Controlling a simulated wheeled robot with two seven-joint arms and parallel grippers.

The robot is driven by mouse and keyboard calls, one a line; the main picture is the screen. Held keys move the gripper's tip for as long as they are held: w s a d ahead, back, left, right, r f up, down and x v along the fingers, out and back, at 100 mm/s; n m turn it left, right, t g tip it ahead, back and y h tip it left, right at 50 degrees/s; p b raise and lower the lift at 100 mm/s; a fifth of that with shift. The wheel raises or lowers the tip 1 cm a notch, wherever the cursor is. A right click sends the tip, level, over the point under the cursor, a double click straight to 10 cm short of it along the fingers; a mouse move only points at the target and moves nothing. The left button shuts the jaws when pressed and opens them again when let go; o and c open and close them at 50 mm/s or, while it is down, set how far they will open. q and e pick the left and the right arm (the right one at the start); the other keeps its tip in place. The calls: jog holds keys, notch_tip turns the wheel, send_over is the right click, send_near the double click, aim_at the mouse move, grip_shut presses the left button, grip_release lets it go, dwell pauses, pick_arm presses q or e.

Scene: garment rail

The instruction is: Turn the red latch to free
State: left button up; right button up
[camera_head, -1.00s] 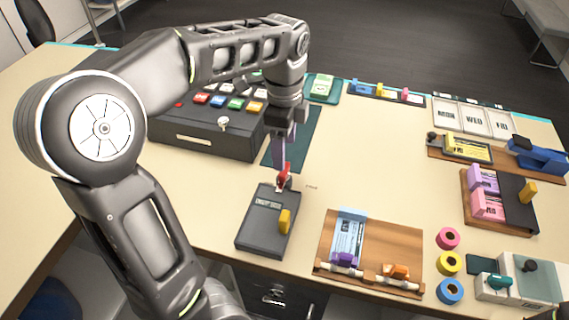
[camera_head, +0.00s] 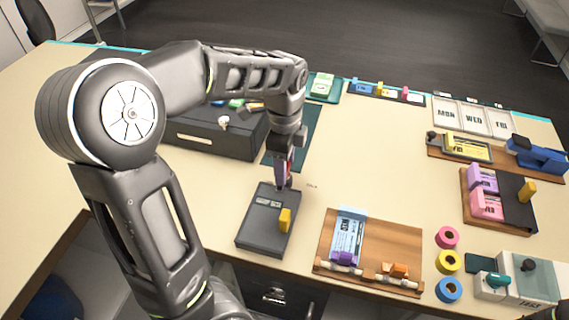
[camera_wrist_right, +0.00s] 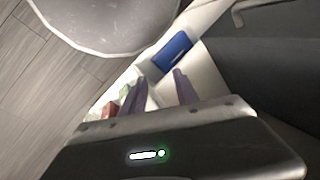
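The red latch (camera_head: 287,170) is at the far end of a dark grey box (camera_head: 262,238) that has a yellow tab (camera_head: 285,220). Only a sliver of red shows; the rest is hidden by my left gripper (camera_head: 282,176). The left gripper points down at the latch with its purple fingers overlapping it. Whether the fingers are closed on the latch cannot be seen. My right gripper (camera_wrist_right: 160,90) shows in the right wrist view with its two purple fingers apart and nothing between them.
A black case (camera_head: 215,138) with coloured buttons stands behind, under my left arm. A wooden board (camera_head: 395,245) with a blue card lies to the right of the grey box, with coloured rings (camera_head: 447,238) beyond. The table middle is clear.

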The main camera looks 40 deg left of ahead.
pick_arm(q)
jog(key=c, duration=0.9)
jog(key=shift+c, duration=0.2)
jog(key=shift+n, duration=0.3)
jog(key=n, duration=0.3)
jog(key=shift+n, duration=0.4)
jog(key=n, duration=0.4)
jog(key=shift+n, duration=0.3)
jog(key=n, duration=0.4)
jog(key=shift+n, duration=0.3)
jog(key=shift+r+n+b, duration=0.1)
jog(key=shift+n+b, duration=0.3)
jog(key=shift+n, duration=1.8)
